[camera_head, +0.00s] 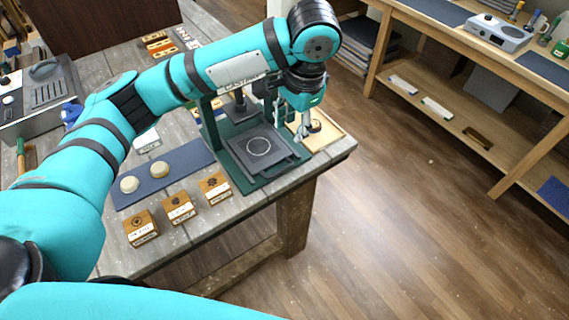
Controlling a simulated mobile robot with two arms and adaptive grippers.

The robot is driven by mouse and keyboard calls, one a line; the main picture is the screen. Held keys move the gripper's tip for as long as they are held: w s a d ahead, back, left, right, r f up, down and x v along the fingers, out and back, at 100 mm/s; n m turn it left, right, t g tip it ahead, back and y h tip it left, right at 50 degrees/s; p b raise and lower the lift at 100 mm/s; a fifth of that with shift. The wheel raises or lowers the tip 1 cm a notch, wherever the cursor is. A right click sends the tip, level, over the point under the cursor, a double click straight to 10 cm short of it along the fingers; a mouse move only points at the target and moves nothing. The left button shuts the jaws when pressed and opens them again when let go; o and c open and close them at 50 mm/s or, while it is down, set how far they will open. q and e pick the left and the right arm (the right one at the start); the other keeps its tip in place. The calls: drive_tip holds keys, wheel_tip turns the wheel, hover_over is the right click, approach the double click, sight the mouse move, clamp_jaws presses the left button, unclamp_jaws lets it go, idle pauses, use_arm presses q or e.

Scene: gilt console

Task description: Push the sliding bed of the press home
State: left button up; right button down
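The press stands at the right end of the grey wooden table, with a dark green base (232,168) and frame partly hidden behind my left arm. The bed shows in front of the upright, extending toward the table's front edge. My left gripper (302,134) points down at the right side of the press, close to the bed's right edge; I cannot tell whether it touches. Its finger opening is too small to judge. My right gripper is out of view.
A wooden tray (329,138) lies right of the press, by the table corner. Several wooden stamp blocks (180,209) and a blue mat (186,160) with two round pale pieces lie to the left. Open floor separates the table from a shelved workbench (480,62).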

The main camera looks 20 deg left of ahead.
sight(284, 169)
use_arm(q)
drive_tip(key=f+p, duration=0.1)
drive_tip(key=f, duration=0.4)
drive_tip(key=w+a+f+p, duration=0.1)
drive_tip(key=f, duration=0.5)
drive_tip(key=w+a+f, duration=0.1)
drive_tip(key=f, duration=0.5)
drive_tip(key=shift+a+p, duration=0.2)
drive_tip(key=shift+p, duration=0.2)
drive_tip(key=shift+c, duration=0.2)
clamp_jaws()
drive_tip(key=shift+r, duration=0.1)
